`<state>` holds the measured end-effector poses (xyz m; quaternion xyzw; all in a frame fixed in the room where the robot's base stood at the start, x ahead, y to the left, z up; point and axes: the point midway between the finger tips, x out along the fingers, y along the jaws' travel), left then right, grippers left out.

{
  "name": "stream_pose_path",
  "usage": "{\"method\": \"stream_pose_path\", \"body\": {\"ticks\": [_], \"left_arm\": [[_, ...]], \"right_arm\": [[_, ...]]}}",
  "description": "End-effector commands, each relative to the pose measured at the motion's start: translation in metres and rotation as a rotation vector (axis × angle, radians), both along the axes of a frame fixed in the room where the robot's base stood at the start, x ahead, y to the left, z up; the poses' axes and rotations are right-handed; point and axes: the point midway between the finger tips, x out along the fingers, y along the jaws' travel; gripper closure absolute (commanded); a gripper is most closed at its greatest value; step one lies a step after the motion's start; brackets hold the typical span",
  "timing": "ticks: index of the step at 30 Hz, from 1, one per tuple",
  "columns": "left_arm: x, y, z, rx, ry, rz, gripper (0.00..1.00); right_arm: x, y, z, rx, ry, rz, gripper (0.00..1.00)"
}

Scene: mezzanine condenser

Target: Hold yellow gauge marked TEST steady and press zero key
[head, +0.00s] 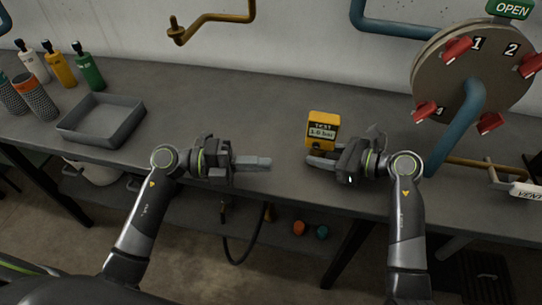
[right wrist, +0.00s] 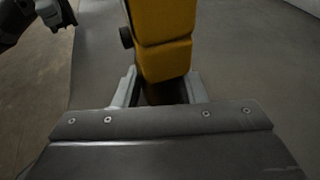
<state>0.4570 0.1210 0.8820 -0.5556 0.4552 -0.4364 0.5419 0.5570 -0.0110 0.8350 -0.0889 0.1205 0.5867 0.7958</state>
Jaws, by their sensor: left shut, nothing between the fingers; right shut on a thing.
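The yellow gauge (head: 323,122) stands upright over the bench, with a TEST label and a display reading about 1.0 bar. My right gripper (head: 314,158) is shut on its lower part. In the right wrist view the fingers (right wrist: 160,92) flank a dark stem under the yellow body (right wrist: 163,45). A small dark knob (right wrist: 126,38) sticks out of the body's side; I cannot tell whether it is the zero key. My left gripper (head: 268,162) is shut and empty, left of the gauge and apart from it. It also shows in the right wrist view (right wrist: 65,22).
A grey tray (head: 73,136) and several bottles (head: 60,66) stand at the left. A round plate with red valve handles (head: 430,75) and a blue pipe (head: 462,125) stand at the right.

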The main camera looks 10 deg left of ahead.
Motion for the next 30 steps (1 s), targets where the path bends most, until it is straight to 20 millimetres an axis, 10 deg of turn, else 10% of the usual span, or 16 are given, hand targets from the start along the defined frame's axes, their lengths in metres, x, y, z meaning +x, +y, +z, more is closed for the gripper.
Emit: {"method": "stream_pose_path", "body": {"ticks": [17,30], "left_arm": [[0.018,-0.089,0.001,-0.006,0.0,-0.001,1.0],[0.058,-0.087,-0.001,-0.001,0.0,0.0,1.0]], "right_arm": [[0.0,0.0,0.0,0.0,0.001,0.0,0.75],[0.0,0.0,0.0,0.0,0.0,0.0,0.75]]}}
